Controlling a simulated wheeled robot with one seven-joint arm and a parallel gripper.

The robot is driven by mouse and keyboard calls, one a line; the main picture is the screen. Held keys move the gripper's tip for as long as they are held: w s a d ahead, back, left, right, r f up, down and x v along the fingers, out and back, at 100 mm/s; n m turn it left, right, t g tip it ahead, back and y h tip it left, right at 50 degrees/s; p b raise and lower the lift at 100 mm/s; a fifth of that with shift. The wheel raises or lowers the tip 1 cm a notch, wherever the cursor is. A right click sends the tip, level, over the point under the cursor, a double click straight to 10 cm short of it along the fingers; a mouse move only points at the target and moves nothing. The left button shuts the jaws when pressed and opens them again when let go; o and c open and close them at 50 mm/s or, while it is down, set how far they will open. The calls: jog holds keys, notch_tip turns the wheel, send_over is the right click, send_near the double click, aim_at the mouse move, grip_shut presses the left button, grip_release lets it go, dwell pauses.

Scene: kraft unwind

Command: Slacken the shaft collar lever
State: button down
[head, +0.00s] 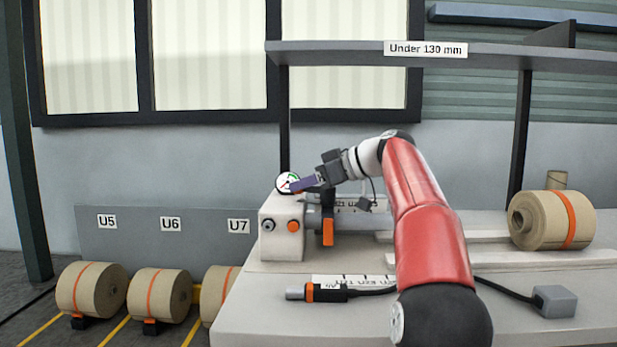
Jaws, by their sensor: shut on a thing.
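A dark shaft collar (327,203) sits around the grey shaft (350,220), just right of the cream housing (283,243). An orange tab (328,233), which looks like the collar's lever, hangs down from it. My gripper (316,180) is above the collar, pointing left and down. It is shut on a purple-grey bar (303,184) that reaches left across the front of a round dial gauge (284,179). The fingertips are small and partly hidden. I cannot tell whether the bar joins the collar. My gripper looks apart from the orange tab.
The housing front has a grey knob (268,225) and an orange button (293,226). A black and orange cabled tool (328,292) lies on the bench (250,320). A kraft roll (552,219) rests at the right. A shelf (350,48) overhangs the back.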

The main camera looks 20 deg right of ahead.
jog(key=shift+a+n+g, duration=0.1)
jog(key=shift+n+g, duration=0.2)
jog(key=c, duration=0.9)
grip_release()
jog(key=shift+s, duration=0.1)
jog(key=v, duration=0.7)
jog(key=shift+s+d+p, duration=0.1)
jog(key=shift+d+p, duration=0.1)
jog(key=shift+p, duration=0.2)
jog(key=shift+s+d, duration=0.1)
